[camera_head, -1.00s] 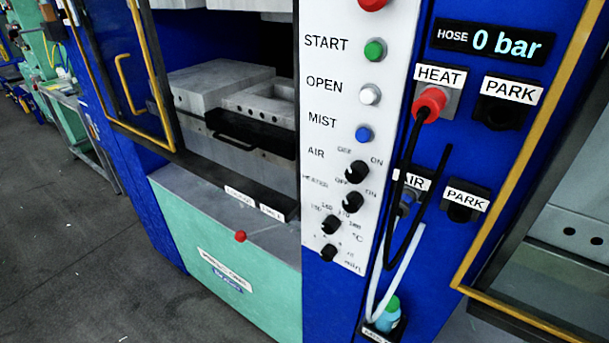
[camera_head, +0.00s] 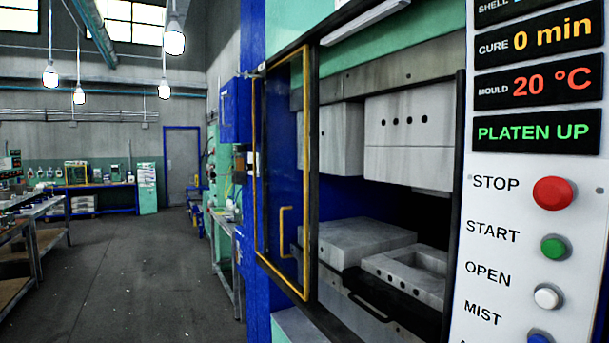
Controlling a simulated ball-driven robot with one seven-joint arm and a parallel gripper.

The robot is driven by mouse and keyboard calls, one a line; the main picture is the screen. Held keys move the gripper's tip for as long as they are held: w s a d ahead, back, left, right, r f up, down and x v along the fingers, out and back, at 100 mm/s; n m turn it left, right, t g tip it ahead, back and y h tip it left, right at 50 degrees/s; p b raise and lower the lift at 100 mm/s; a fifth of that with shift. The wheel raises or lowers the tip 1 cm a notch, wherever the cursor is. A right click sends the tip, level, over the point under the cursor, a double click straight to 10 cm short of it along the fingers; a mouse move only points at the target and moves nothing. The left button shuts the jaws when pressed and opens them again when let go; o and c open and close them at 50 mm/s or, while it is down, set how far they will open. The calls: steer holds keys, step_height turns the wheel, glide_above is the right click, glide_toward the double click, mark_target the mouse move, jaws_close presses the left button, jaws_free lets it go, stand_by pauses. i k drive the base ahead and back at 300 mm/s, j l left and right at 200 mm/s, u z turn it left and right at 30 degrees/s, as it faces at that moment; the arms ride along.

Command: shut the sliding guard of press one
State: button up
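The press stands at the right of the head view. Its sliding guard (camera_head: 308,190), a yellow-edged frame with a yellow handle (camera_head: 285,232), sits at the left side of the opening. The guard is open, and the press interior shows beside it. Inside, grey upper mould blocks (camera_head: 408,130) hang above grey lower blocks (camera_head: 358,243), with a gap between them. A black handle (camera_head: 370,308) is at the front of the lower blocks. The display reads PLATEN UP (camera_head: 537,132). I cannot see a press number. My gripper is not in view.
A white control panel (camera_head: 500,265) with red stop, green start and white open buttons is right of the opening. The grey floor (camera_head: 140,270) at left is clear.

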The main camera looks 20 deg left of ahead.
mark_target(306, 48)
steer(key=i+j, duration=0.15)
steer(key=j, duration=0.2)
steer(key=i+j, duration=0.15)
steer(key=j, duration=0.2)
steer(key=i+j, duration=0.1)
steer(key=j, duration=0.3)
steer(key=i+j, duration=0.15)
steer(key=j, duration=0.2)
steer(key=i+j, duration=0.15)
steer(key=j, duration=0.2)
